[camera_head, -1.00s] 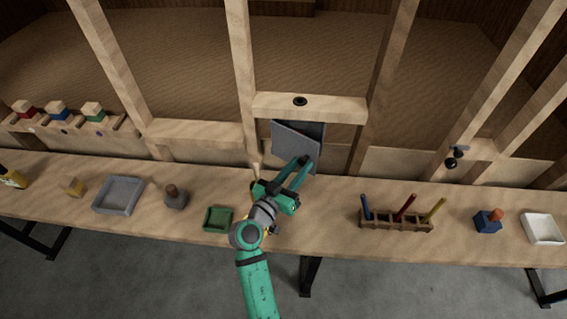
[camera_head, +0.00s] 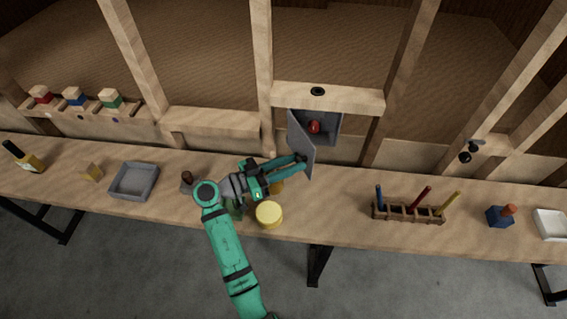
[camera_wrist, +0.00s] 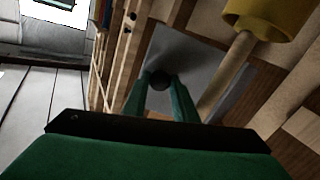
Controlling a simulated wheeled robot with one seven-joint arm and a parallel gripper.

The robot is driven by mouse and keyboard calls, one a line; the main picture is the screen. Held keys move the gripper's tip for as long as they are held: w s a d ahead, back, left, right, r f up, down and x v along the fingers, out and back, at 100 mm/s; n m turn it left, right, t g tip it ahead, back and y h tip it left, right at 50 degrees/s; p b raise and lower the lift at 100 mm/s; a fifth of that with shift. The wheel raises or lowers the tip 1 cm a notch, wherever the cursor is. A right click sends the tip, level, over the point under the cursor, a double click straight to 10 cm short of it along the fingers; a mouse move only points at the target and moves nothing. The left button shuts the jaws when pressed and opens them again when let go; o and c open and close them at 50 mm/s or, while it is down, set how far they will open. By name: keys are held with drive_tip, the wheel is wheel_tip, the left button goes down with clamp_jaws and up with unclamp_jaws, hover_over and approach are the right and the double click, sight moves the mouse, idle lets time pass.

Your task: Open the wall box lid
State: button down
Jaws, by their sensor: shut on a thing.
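The grey wall box (camera_head: 331,143) is set between the wooden posts under a crossbar. Its grey lid (camera_head: 301,142) is hinged at the left and stands swung well out, so the inside shows. A red object (camera_head: 314,127) is in the box. My gripper (camera_head: 302,160) is at the lid's free lower edge. In the wrist view my fingers (camera_wrist: 160,84) are shut on a dark round knob (camera_wrist: 159,79) on the grey lid face (camera_wrist: 185,58).
A rack of coloured sticks (camera_head: 407,212) stands to the right. A grey tray (camera_head: 134,181) lies left. The bench between lid and rack is clear.

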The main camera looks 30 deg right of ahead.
drive_tip(key=shift+f+g, duration=0.1)
drive_tip(key=shift+g, duration=0.2)
drive_tip(key=c, duration=1.4)
unclamp_jaws()
drive_tip(key=shift+a, duration=0.1)
drive_tip(key=w+a, duration=0.1)
drive_tip(key=a, duration=0.9)
drive_tip(key=shift+a, duration=0.4)
